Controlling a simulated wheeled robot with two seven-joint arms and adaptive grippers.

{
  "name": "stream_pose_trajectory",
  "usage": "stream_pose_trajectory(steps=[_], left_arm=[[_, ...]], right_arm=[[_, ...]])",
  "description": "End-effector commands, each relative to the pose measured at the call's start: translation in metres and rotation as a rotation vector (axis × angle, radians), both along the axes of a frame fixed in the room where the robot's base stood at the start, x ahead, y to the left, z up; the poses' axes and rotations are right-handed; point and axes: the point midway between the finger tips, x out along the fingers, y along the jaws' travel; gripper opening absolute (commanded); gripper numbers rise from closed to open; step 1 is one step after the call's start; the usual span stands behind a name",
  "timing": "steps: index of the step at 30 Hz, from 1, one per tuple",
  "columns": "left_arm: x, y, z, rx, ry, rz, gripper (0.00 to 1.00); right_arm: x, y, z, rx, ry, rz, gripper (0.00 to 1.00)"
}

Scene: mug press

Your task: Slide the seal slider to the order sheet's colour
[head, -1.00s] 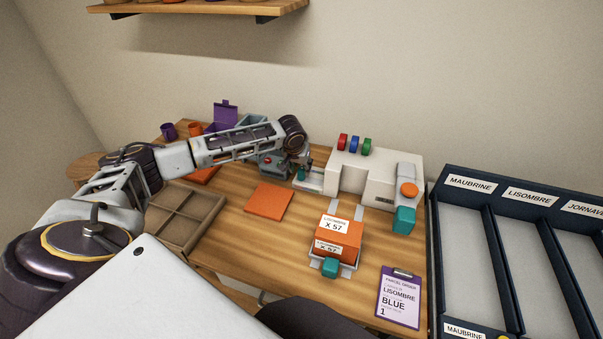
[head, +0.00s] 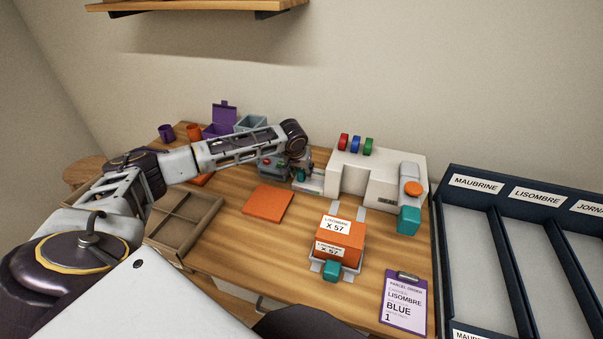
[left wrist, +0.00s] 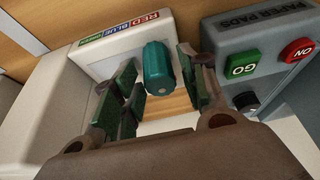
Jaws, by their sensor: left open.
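The seal slider is a teal knob (left wrist: 158,68) at the left end of the white press (head: 378,178). In the left wrist view it stands beneath the RED end of a label strip (left wrist: 120,25) reading RED, BLUE, GREEN. My left gripper (left wrist: 160,80) is open, with one finger on each side of the knob; I cannot tell whether either touches it. In the head view the left gripper (head: 300,168) partly hides that end of the press. The order sheet (head: 404,300), on a purple clipboard at the front right, reads LISOMBRE, BLUE, 1. My right gripper is not in view.
An orange box (head: 340,240), orange pad (head: 268,201) and wooden tray (head: 185,222) lie in front. A dark sorting rack (head: 515,220) stands at right.

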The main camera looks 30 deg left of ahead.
Motion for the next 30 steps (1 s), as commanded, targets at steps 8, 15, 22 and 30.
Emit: stream_pose_trajectory(steps=[8, 15, 22, 30], left_arm=[[0.0002, 0.0001, 0.0000, 0.000, 0.000, 0.000, 0.43], [0.0002, 0.0001, 0.0000, 0.000, 0.000, 0.000, 0.18], [0.0001, 0.0001, -0.0001, 0.000, 0.000, 0.000, 0.00], [0.0006, -0.0020, 0.0003, 0.000, 0.000, 0.000, 0.00]], right_arm=[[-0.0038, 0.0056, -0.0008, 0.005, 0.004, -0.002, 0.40], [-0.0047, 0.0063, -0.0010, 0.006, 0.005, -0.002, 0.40], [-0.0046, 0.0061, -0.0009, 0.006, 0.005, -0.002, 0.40], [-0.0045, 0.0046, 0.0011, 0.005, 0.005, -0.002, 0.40]])
